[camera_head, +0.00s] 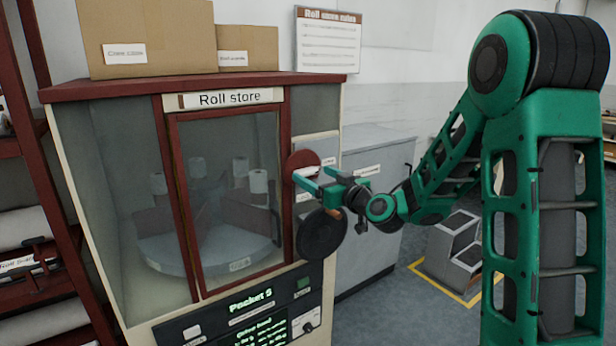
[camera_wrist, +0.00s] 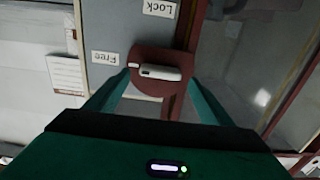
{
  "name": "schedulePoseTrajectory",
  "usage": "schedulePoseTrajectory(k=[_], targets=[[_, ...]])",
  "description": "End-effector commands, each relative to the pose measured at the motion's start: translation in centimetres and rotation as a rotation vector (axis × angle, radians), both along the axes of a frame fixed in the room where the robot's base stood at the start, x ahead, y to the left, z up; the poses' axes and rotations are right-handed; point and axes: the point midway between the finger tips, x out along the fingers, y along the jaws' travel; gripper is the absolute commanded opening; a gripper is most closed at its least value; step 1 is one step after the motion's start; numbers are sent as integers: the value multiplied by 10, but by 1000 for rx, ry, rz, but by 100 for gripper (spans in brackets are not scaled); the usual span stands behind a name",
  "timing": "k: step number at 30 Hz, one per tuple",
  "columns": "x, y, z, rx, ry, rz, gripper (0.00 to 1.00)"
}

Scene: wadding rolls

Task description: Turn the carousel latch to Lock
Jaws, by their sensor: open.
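The carousel latch is a dark red disc (camera_head: 299,160) on the right front panel of the Roll store cabinet. In the wrist view the latch (camera_wrist: 150,88) has a pale bar handle (camera_wrist: 161,73) and a small white mark (camera_wrist: 134,65) on the side towards the "Free" label (camera_wrist: 105,57). The "Lock" label (camera_wrist: 158,9) is above the disc there. My gripper (camera_head: 306,181) is open at the latch. In the wrist view its green fingers stand on either side of the handle; I cannot tell whether they touch it.
The cabinet's framed glass door (camera_head: 228,190) is left of the latch, with a round carousel (camera_head: 205,250) and white rolls behind it. A black round wheel (camera_head: 322,234) sits just below my gripper. A grey cabinet (camera_head: 368,220) and a step stool (camera_head: 452,250) stand to the right.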

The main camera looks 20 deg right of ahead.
Motion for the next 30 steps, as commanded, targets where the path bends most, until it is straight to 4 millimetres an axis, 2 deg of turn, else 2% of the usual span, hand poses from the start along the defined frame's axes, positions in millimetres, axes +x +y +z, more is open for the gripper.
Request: schedulePoseTrajectory(k=[6, 17, 18, 23, 24, 25, 30], targets=[[22, 8, 0, 0, 0, 2, 75], [27, 9, 0, 1, 1, 0, 75], [27, 9, 0, 1, 1, 1, 73], [27, 9, 0, 1, 1, 0, 34], [27, 9, 0, 1, 1, 1, 34], [27, 19, 0, -1, 0, 4, 34], [27, 10, 0, 11, 5, 1, 34]])
